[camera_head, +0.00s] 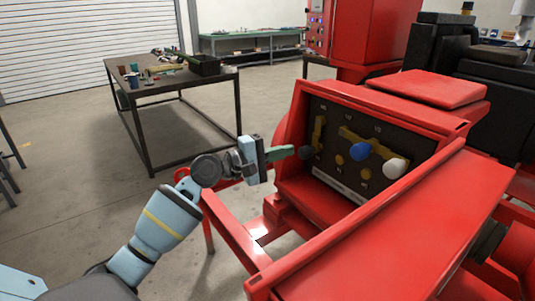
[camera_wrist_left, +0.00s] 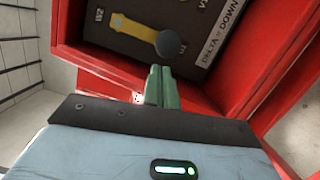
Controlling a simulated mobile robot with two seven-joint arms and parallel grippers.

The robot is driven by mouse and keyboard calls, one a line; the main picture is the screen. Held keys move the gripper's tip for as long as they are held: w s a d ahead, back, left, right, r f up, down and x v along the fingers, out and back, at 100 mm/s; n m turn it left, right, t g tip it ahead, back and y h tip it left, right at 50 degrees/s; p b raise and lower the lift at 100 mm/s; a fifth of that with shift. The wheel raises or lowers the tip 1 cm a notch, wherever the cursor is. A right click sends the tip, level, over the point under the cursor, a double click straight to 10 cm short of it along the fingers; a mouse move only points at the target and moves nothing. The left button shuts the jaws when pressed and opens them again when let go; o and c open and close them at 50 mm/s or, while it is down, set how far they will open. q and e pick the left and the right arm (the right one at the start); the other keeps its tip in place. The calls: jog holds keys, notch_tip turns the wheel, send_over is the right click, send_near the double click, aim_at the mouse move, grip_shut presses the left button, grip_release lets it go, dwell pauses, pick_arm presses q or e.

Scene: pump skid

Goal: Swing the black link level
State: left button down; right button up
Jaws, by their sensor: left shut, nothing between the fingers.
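The black link is a yellow bar (camera_head: 318,132) with a dark round knob (camera_head: 306,152) at its lower end, at the left of the dark panel. It hangs roughly upright in the head view. In the wrist view, the yellow bar (camera_wrist_left: 135,29) runs across the top to the dark knob (camera_wrist_left: 171,43). My left gripper (camera_head: 292,151) is just left of the knob, pointing at the panel. Its green fingers (camera_wrist_left: 162,72) are together and empty, with tips just below the knob in the wrist view. I cannot tell whether they touch it. My right gripper is out of view.
The dark panel (camera_head: 335,173) sits recessed in a red housing (camera_head: 400,225) with raised walls. A blue knob (camera_head: 359,151) and a white knob (camera_head: 395,168) stand out to the right of the black one. A workbench (camera_head: 165,88) is behind at left.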

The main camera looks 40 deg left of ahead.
pick_arm(q)
jog(key=shift+w+d, duration=0.3)
jog(key=shift+w, duration=0.2)
